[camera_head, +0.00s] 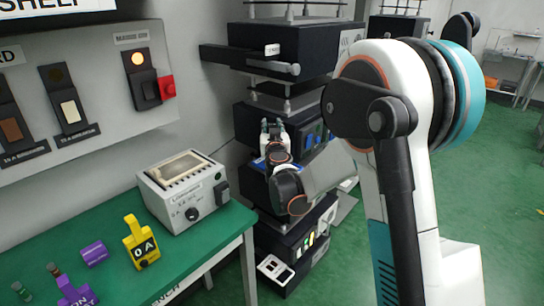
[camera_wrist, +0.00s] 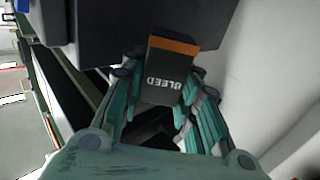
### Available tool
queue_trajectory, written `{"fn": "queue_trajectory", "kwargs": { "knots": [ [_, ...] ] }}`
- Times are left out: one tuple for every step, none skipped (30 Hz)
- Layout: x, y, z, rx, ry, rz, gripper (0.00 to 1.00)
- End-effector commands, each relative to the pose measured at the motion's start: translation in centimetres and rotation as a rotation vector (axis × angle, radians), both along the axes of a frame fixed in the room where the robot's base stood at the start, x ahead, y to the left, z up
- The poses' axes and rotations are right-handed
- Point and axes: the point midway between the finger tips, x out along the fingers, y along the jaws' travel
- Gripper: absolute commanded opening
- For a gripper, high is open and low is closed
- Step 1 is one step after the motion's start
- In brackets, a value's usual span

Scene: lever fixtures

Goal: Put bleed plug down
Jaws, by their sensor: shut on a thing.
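The bleed plug (camera_wrist: 172,68) is a dark block with an orange band and the white word BLEED. In the wrist view it sits between the teal fingers of my gripper (camera_wrist: 157,86), which is shut on it. In the head view my gripper (camera_head: 272,128) is in front of the black rack, right of the bench and above its height. I cannot make out the plug there. In the wrist view a dark box face is just beyond the plug; I cannot tell whether they touch.
A black equipment rack (camera_head: 262,113) with projecting shelves stands behind my gripper. The green bench (camera_head: 120,220) holds a grey meter box (camera_head: 183,190), a yellow tag (camera_head: 140,243) and purple pieces (camera_head: 95,252). A wall panel (camera_head: 100,95) carries switches. Green floor is open at right.

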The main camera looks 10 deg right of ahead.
Motion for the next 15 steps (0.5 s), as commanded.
{"fn": "queue_trajectory", "kwargs": {
  "knots": [
    [0.0,0.0,-1.5,0.000,0.000,0.000,0.04],
    [0.0,0.0,-2.0,0.000,0.000,0.000,0.04],
    [0.0,0.0,-2.5,0.000,0.000,0.000,0.04],
    [0.0,0.0,-2.9,0.000,0.000,0.000,0.04],
    [0.0,0.0,-3.2,0.000,0.000,0.000,0.04],
    [0.0,0.0,-3.5,0.000,0.000,0.000,0.04],
    [0.0,0.0,-3.6,0.000,0.000,0.000,0.04],
    [0.0,0.0,-3.7,0.000,0.000,0.000,0.04],
    [0.0,0.0,-3.9,0.000,0.000,0.000,0.04],
    [0.0,0.0,-4.0,0.000,0.000,0.000,0.04],
    [0.0,0.0,-4.2,0.000,0.000,0.000,0.04],
    [0.0,0.0,-4.5,0.000,0.000,0.000,0.04],
    [0.0,0.0,-4.9,0.000,0.000,0.000,0.04],
    [0.0,0.0,-5.3,0.000,0.000,0.000,0.04],
    [0.0,0.0,-6.0,0.000,0.000,0.000,0.04]
  ]
}}
